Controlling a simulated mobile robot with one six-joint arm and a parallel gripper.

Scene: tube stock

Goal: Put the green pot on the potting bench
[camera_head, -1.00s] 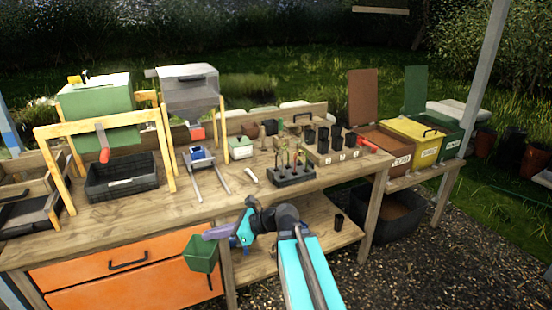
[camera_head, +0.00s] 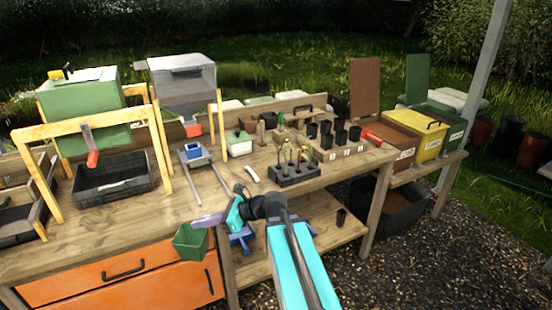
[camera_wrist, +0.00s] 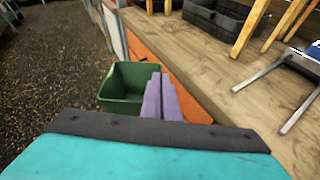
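The green pot (camera_head: 190,242) is held in front of the potting bench (camera_head: 140,218), beside the orange drawers and near the bench's front edge. My gripper (camera_head: 206,220) has its purple fingers closed together at the pot's rim. In the wrist view the green pot (camera_wrist: 128,84) hangs upright and looks empty, with the purple fingers (camera_wrist: 160,92) over its near right wall. The ground shows below and to the left of it. The bench top (camera_wrist: 215,62) lies to the right of the pot in the wrist view.
A black tray (camera_head: 112,178) stands under a wooden frame at the left. A seedling tray (camera_head: 294,176) and several small black pots stand at the right. The bench's front middle is mostly clear. Lidded bins (camera_head: 428,142) stand beyond the right end.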

